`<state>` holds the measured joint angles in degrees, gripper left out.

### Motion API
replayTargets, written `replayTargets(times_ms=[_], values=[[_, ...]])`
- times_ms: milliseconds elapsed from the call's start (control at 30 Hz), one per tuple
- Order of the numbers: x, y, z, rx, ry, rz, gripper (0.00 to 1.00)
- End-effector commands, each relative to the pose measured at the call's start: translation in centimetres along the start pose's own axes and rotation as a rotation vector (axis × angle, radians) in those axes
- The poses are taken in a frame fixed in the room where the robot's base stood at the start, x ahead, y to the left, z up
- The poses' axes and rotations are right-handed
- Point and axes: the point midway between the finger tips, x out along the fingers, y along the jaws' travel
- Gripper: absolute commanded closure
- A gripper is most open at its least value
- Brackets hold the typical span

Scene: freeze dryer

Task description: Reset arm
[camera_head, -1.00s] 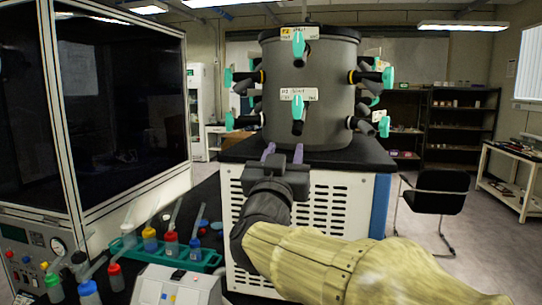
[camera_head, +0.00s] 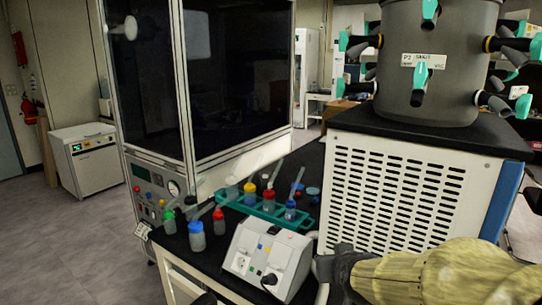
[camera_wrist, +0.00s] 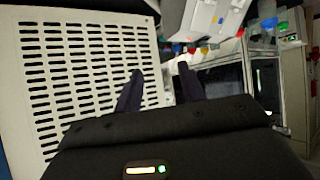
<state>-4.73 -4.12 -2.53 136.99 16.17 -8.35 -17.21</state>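My gripper (camera_wrist: 160,82) shows in the wrist view with two dark fingers apart and nothing held between them. Behind the fingers are the white slotted panel of the freeze dryer cabinet (camera_wrist: 75,75) and, upper right, the tilted image of the white control box (camera_wrist: 215,18). In the head view my arm enters at the lower right, in front of the cabinet (camera_head: 400,190); its fingers cannot be made out there. The grey freeze dryer drum (camera_head: 430,95) with teal-handled valves stands on the black cabinet top.
The control box (camera_head: 268,258) sits at the front of the black bench, close left of my arm. A teal rack (camera_head: 262,213) and several capped bottles stand behind and beside it. A glass-fronted cabinet (camera_head: 240,75) rises at left. Open floor (camera_head: 70,230) lies far left.

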Motion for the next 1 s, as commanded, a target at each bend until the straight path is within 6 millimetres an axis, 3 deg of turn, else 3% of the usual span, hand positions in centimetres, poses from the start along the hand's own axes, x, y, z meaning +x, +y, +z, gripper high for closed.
replayTargets(times_ms=[33, 200, 467, 767, 1000], values=[[0.2, -0.2, 3.0, 0.003, -0.102, -0.018, 0.6], [-0.6, -0.6, 11.1, 0.02, -0.388, -0.044, 0.6], [-3.9, 0.1, 19.7, 0.036, -0.73, -0.022, 0.6], [-6.8, 0.2, 15.7, 0.036, -0.734, -0.021, 0.6], [-9.7, 0.4, 11.4, 0.036, -0.732, -0.021, 0.6]])
